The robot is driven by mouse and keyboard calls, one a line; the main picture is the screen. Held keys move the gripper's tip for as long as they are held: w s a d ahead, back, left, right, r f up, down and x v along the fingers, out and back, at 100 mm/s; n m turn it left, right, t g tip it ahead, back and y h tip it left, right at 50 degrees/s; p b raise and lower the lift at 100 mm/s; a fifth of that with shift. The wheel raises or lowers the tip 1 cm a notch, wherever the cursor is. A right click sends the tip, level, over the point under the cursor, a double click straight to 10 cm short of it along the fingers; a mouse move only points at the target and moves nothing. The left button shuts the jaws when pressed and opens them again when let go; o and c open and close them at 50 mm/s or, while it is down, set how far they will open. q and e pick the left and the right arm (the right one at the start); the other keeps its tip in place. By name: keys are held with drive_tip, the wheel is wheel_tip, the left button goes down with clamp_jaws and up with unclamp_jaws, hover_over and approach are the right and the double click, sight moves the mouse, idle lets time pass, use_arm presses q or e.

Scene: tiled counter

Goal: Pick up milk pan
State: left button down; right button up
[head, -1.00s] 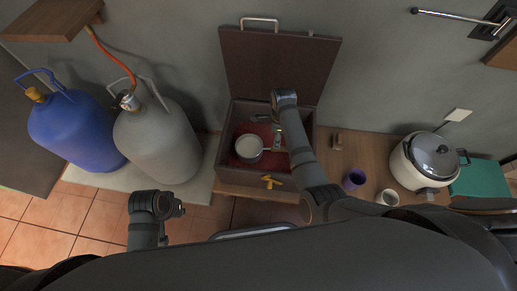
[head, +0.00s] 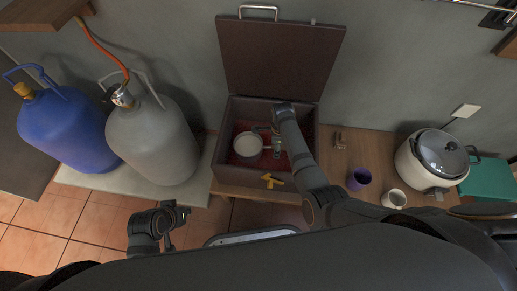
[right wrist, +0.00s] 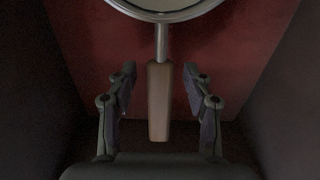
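The milk pan (head: 248,145) sits inside the open dark box (head: 228,137) on the counter, a pale round pan with its handle pointing right. In the right wrist view the pan's rim (right wrist: 163,8) is at the top and its brown handle (right wrist: 159,100) runs down the middle. My right gripper (right wrist: 159,90) is open, with one finger on each side of the handle and gaps on both sides. In the head view the right gripper (head: 275,145) is inside the box, beside the pan. My left gripper (head: 176,214) is over the floor at lower left, far from the pan; its finger opening is unclear.
The box lid (head: 280,60) stands open against the wall. Blue (head: 68,130) and grey (head: 152,140) gas cylinders stand to the left. A yellow item (head: 271,181) is at the box's front. A purple cup (head: 359,179), white mug (head: 394,198) and rice cooker (head: 432,160) stand to the right.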

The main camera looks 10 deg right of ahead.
clamp_jaws()
drive_tip(key=shift+r, duration=0.15)
idle(0.4)
